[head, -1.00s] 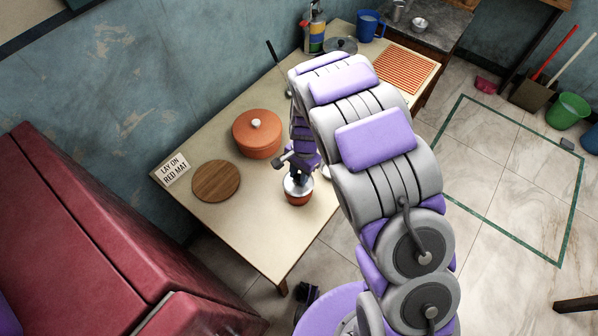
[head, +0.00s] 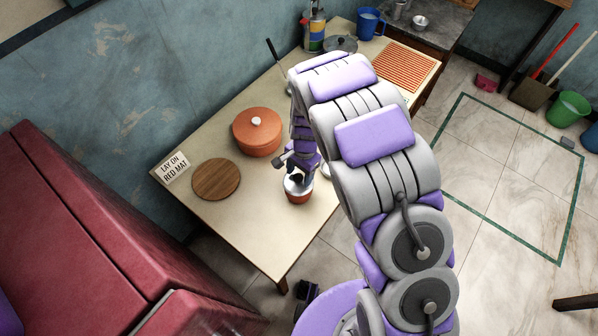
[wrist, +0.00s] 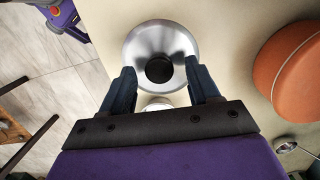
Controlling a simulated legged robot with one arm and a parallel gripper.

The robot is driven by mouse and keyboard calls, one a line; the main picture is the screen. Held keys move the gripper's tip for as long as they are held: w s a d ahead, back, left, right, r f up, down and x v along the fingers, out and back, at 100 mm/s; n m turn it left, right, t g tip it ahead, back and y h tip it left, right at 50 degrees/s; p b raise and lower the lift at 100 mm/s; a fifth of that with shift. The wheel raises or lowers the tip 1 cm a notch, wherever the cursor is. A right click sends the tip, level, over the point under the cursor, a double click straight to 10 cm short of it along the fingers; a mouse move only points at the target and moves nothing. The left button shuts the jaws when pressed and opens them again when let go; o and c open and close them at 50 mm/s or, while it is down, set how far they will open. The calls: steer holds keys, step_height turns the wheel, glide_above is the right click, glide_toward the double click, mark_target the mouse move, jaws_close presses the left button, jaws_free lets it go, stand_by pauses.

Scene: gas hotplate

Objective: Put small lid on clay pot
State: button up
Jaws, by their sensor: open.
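A small reddish clay pot (head: 298,198) stands near the front right edge of the table. A shiny metal lid (head: 291,185) with a dark knob appears to sit on its top; part of it is hidden by my gripper. In the wrist view, the round metal lid (wrist: 160,32) and its black knob show just ahead of my gripper (wrist: 160,74). The two fingers are apart, one on each side over the near part of the lid, with a gap to the knob. A pale object shows partly behind the gripper's palm.
A larger orange pot (head: 257,138) with a pale knob stands to the left. A round wooden board (head: 216,179) and a sign (head: 174,168) lie nearby. A striped red mat (head: 406,70) and a glass lid (head: 341,44) are at the far end.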

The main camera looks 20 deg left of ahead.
step_height(320, 180, up, 17)
steer(key=w+p, duration=0.3)
steer(key=s+d+r, duration=0.2)
steer(key=d+r, duration=0.3)
steer(key=d, duration=0.2)
steer(key=s+d+r+n, duration=0.1)
steer(key=s+d+r, duration=0.5)
steer(key=s+d, duration=0.3)
steer(key=s+d+r+n, duration=0.1)
steer(key=s+d+n, duration=0.1)
steer(key=s+d, duration=0.3)
steer(key=s+d+r+n, duration=0.1)
steer(key=s+d, duration=0.4)
steer(key=s, duration=0.9)
steer(key=shift+d+r+n+h, duration=0.3)
steer(key=shift+r+n+h, duration=0.1)
steer(key=shift+n, duration=0.2)
steer(key=shift+c, duration=0.3)
